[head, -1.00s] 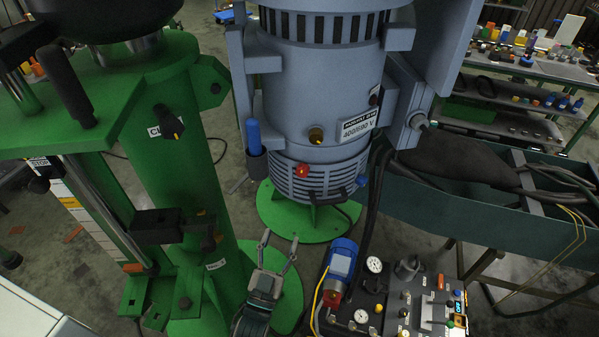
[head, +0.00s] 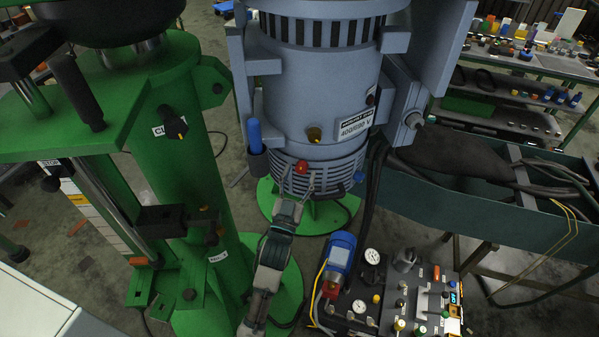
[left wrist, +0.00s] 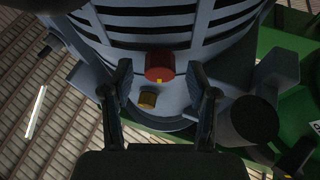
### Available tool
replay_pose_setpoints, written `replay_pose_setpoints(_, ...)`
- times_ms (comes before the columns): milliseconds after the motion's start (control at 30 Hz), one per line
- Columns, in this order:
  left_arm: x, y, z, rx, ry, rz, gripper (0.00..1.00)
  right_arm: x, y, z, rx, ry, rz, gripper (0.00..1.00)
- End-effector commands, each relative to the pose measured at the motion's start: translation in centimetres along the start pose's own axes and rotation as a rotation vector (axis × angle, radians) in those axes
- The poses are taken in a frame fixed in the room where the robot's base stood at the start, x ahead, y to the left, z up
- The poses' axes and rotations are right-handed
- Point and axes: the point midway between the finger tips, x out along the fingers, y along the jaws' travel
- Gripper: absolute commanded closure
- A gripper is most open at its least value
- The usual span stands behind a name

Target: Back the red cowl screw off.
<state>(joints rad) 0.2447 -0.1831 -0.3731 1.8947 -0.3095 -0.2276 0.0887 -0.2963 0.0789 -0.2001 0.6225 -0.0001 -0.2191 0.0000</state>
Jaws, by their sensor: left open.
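The red cowl screw (head: 302,167) sits low on the slatted cowl (head: 330,178) of the grey-blue motor. In the left wrist view the red screw (left wrist: 159,66) shows as a short red cylinder with a small yellow mark on its lower edge. My left gripper (head: 297,183) is open just below the screw in the head view. In the left wrist view its two fingers (left wrist: 160,85) stand to the left and right of the screw, with gaps on both sides. A yellow-brown piece (left wrist: 148,99) lies just below the screw. My right gripper is not in view.
A blue-handled tool (head: 254,135) stands in a holder left of the cowl. A blue knob (head: 359,177) is at the cowl's right. A green column stand (head: 170,150) is at left. A control panel (head: 410,300) with gauges is at lower right.

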Motion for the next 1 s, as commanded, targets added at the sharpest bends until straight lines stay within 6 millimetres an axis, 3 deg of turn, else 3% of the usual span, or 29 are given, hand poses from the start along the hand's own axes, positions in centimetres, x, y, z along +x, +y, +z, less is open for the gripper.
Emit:
replay_pose_setpoints(367, 0.6, 0.0, 0.0, -0.001, 0.000, 0.000, 0.44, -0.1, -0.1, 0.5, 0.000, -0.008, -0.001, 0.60)
replay_pose_setpoints(600, 0.6, 0.0, 0.0, -0.001, 0.000, 0.000, 1.00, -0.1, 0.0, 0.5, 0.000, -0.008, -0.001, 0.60)
replay_pose_setpoints(1000, 0.6, -0.1, -0.1, 0.126, 0.000, 0.054, 1.00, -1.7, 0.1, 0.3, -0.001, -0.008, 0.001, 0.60)
